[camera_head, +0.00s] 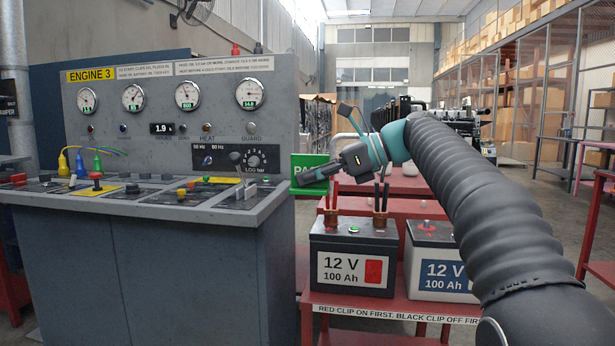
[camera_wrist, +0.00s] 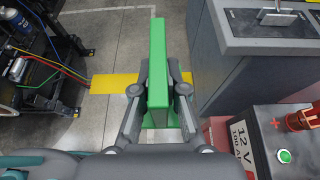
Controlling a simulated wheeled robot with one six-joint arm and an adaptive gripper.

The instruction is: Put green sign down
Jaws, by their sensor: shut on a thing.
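The green sign (camera_head: 312,172) is in my gripper beside the right end of the control console. White letters "PA" show on its face, and the rest is hidden behind my gripper (camera_head: 322,173). In the wrist view, the green sign (camera_wrist: 157,75) is seen edge-on, held upright between the two fingers of my gripper (camera_wrist: 158,88). The fingers are shut on it. Bare floor and a yellow floor strip show below it in the wrist view, so it is held in the air.
The grey console (camera_head: 190,200) with gauges and switches stands left. Two 12 V batteries (camera_head: 352,257) (camera_head: 440,262) stand on a red cart (camera_head: 390,308) below my arm. Cables and a machine (camera_wrist: 35,60) lie left in the wrist view.

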